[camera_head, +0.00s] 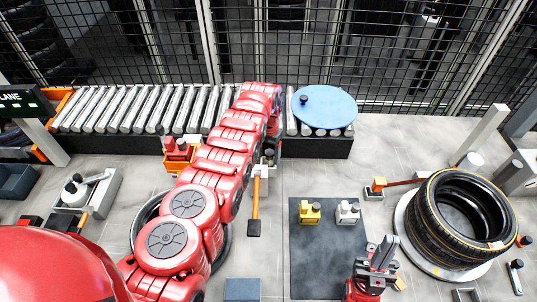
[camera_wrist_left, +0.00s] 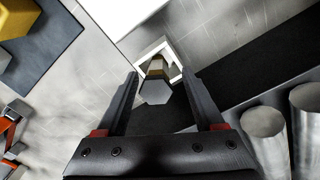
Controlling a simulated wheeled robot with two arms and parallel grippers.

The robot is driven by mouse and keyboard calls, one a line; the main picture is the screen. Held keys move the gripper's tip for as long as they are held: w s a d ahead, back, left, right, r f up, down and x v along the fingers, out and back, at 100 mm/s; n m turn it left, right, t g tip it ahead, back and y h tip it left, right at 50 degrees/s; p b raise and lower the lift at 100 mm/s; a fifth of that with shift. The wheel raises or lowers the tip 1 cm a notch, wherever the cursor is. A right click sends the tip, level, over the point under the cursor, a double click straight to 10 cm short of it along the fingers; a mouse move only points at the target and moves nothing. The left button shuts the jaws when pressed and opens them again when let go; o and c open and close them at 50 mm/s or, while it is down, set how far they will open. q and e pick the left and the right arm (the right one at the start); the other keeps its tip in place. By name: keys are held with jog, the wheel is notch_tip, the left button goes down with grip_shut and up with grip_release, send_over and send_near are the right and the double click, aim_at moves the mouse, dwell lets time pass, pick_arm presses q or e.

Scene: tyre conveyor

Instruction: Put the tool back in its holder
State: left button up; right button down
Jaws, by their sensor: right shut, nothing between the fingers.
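In the left wrist view a tool with a grey hexagonal end (camera_wrist_left: 155,92) and a brownish band stands in a white square holder (camera_wrist_left: 148,49). My left gripper (camera_wrist_left: 161,75) is open, its two dark fingers on either side of the tool with gaps showing. In the head view my red left arm reaches to the front edge of the conveyor and hides its fingertips and most of the tool. My right gripper (camera_head: 380,252) is shut and empty, at the lower right by the dark mat.
The roller conveyor (camera_head: 135,108) runs behind, with a blue disc (camera_head: 324,107) on its right end. A tyre (camera_head: 440,240) lies at right. An orange-handled item (camera_head: 255,202) lies beside my left arm.

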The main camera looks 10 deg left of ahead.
pick_arm(q)
jog(key=shift+r, duration=0.1)
notch_tip(320, 180, up, 3)
jog(key=shift+w+f+p, duration=0.1)
jog(key=shift+f+p, duration=0.1)
jog(key=shift+p, duration=0.7)
jog(key=shift+r, duration=0.4)
notch_tip(320, 180, up, 14)
